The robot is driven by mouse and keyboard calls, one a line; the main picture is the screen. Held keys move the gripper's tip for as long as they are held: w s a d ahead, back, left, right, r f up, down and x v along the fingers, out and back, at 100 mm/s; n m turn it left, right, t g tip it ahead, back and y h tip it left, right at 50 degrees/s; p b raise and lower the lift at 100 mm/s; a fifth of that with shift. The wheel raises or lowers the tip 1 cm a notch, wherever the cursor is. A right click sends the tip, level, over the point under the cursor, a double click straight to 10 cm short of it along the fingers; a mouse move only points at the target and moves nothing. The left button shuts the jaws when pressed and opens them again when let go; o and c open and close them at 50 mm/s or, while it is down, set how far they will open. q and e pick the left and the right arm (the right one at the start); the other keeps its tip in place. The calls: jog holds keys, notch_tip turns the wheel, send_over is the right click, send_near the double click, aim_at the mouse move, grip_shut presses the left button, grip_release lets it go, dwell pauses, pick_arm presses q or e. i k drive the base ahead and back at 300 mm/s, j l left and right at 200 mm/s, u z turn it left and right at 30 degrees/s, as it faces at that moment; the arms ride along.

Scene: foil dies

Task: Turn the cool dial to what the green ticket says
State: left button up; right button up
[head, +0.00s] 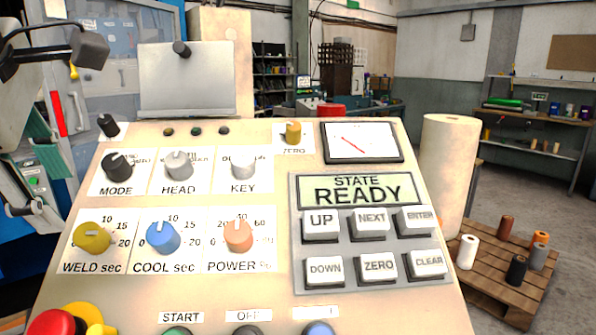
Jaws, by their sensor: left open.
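The cool dial is a blue knob (162,237) above the label COOL sec, on the sloping panel (285,130) in the head view. Its scale shows 10, 15 and 20, partly hidden by the knob. Its exact setting is too small to tell. I cannot make out a green ticket with readable writing. My left gripper (88,45) is at the upper left, open, with dark fingers, well above and away from the cool dial. It appears to hold nothing. My right gripper is not in view.
A yellow WELD knob (92,238) and an orange POWER knob (238,236) flank the cool dial closely. MODE (117,165), HEAD (178,164) and KEY (243,165) knobs are above. A display (357,190) reads STATE READY. A red button (57,325) is at the lower left.

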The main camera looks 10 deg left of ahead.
aim_at(164, 238)
jog(key=k, duration=1.5)
